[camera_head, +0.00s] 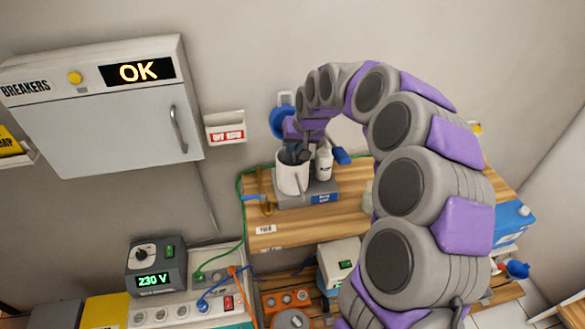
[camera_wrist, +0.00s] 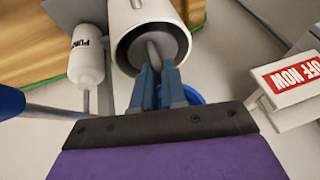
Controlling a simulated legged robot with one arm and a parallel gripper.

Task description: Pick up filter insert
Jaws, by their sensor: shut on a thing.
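The filter insert (camera_wrist: 173,42) is a grey round piece with a thin upright grip, seen in the wrist view inside the mouth of a white cylindrical canister (camera_wrist: 117,47). My gripper (camera_wrist: 156,70) has its blue-grey fingers closed on the insert's grip. In the head view my gripper (camera_head: 294,155) points down into the top of the white canister (camera_head: 291,181), which stands upright on a grey base on the wooden shelf. The insert is hidden there by the fingers and canister wall, and how deep it sits is unclear.
A white bottle (camera_head: 324,163) stands close to the right of the canister. A blue round part (camera_head: 280,122) is on the wall behind my gripper. The "OFF NOW" box (camera_head: 226,129) and breaker cabinet (camera_head: 105,120) are to the left. The wooden shelf's front left (camera_head: 290,232) is mostly clear.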

